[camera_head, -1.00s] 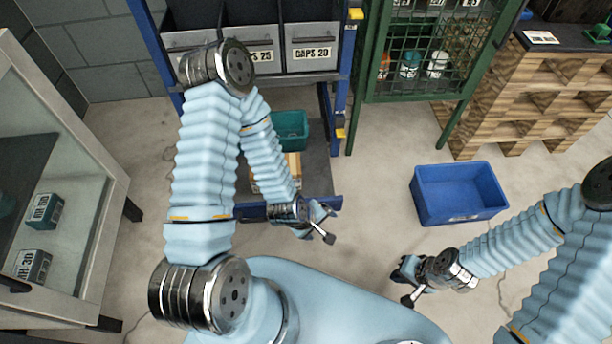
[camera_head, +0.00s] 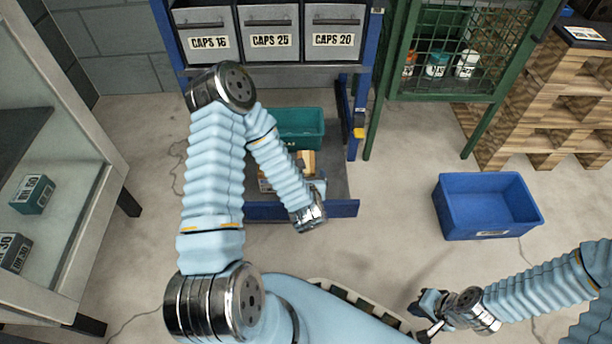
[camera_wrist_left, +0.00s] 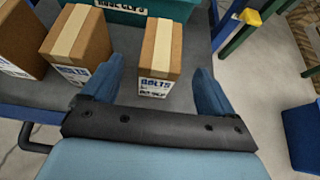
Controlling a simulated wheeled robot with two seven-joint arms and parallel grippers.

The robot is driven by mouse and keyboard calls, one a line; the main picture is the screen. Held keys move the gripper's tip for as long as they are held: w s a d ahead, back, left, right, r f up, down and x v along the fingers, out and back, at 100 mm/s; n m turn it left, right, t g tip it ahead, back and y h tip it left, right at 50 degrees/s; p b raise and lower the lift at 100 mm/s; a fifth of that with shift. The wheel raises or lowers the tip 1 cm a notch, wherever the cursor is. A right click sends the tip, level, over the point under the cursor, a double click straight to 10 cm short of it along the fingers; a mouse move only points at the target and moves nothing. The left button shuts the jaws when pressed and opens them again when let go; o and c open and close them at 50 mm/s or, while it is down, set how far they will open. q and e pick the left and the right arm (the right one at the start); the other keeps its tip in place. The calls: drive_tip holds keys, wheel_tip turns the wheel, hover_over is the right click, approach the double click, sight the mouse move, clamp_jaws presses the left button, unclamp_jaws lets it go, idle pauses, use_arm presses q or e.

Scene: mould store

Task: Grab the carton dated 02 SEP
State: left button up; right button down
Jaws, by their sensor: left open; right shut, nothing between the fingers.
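Three brown cardboard cartons with pale tape stand on the low shelf in the left wrist view: one in the middle (camera_wrist_left: 161,48), one left of it (camera_wrist_left: 78,42) and one cut off at the left edge (camera_wrist_left: 14,42). The middle carton's label reads BOLTS; its date line is too small to read. My left gripper (camera_wrist_left: 160,66) is open, its blue fingers either side of the middle carton's near face, with gaps showing. In the head view my left arm hides most of the cartons (camera_head: 306,160). My right gripper (camera_head: 428,314) is shut and empty above the floor.
A teal bin (camera_head: 303,122) stands behind the cartons, under grey drawers marked CAPS (camera_head: 333,28). The blue rack's upright (camera_head: 361,100) is right of them. A blue crate (camera_head: 487,207) sits on the floor to the right.

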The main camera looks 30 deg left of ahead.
sight(306, 161)
use_arm(q)
drive_tip(key=b+x, duration=0.1)
drive_tip(key=x, duration=0.7)
drive_tip(key=shift+r, duration=0.25)
drive_tip(key=c, duration=1.3)
drive_tip(key=shift+o, duration=0.2)
drive_tip(key=shift+r, duration=0.2)
drive_tip(key=shift+r, duration=0.25)
wheel_tip(306, 161, up, 3)
drive_tip(key=shift+f+p, duration=0.15)
drive_tip(key=shift+p, duration=0.35)
drive_tip(key=w+d+r+p+v, duration=0.1)
drive_tip(key=p+v, duration=0.8)
drive_tip(key=v, duration=0.7)
drive_tip(key=shift+r+p, duration=0.35)
drive_tip(key=shift+r, duration=0.05)
